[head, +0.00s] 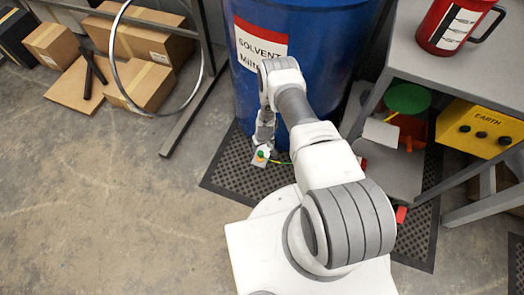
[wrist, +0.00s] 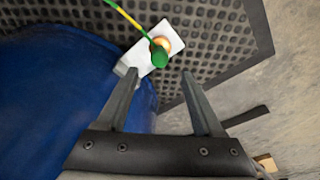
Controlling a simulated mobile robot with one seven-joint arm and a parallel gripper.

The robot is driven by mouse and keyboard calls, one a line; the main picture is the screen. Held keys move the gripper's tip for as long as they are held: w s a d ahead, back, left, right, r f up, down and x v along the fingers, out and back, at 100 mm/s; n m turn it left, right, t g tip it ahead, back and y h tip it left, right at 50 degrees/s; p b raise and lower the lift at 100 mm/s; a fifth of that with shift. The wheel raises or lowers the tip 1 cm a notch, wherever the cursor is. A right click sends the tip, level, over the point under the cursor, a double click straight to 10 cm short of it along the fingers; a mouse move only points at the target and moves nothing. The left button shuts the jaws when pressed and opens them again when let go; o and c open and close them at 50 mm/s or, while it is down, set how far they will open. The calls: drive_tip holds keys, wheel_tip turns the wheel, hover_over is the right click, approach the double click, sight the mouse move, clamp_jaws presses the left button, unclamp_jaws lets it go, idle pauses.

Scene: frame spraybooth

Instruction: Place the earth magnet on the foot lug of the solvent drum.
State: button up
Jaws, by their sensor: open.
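The earth magnet (wrist: 160,54) has a green knob and a copper-coloured round base, with a green-and-yellow cable (wrist: 124,16) running from it. It appears to sit on the foot lug (wrist: 178,32), a pale flat plate at the bottom of the blue solvent drum (wrist: 45,85). In the head view the magnet (head: 261,155) shows over the lug at the foot of the drum (head: 305,70). My gripper (wrist: 160,73) is open, with one finger on each side of the knob and the tips close to it. I see nothing clamped between the fingers.
A black perforated mat (head: 225,170) lies under the drum. A grey bench (head: 450,70) on the right holds a red container (head: 458,22), with a yellow EARTH box (head: 480,127) below. A metal frame (head: 185,115) stands left, near cardboard boxes (head: 145,82). Floor is clear at front left.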

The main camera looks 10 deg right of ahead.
drive_tip(key=shift+s+r+p, duration=0.15)
drive_tip(key=shift+r+p, duration=0.2)
drive_tip(key=shift+r, duration=0.75)
drive_tip(key=shift+s, duration=0.1)
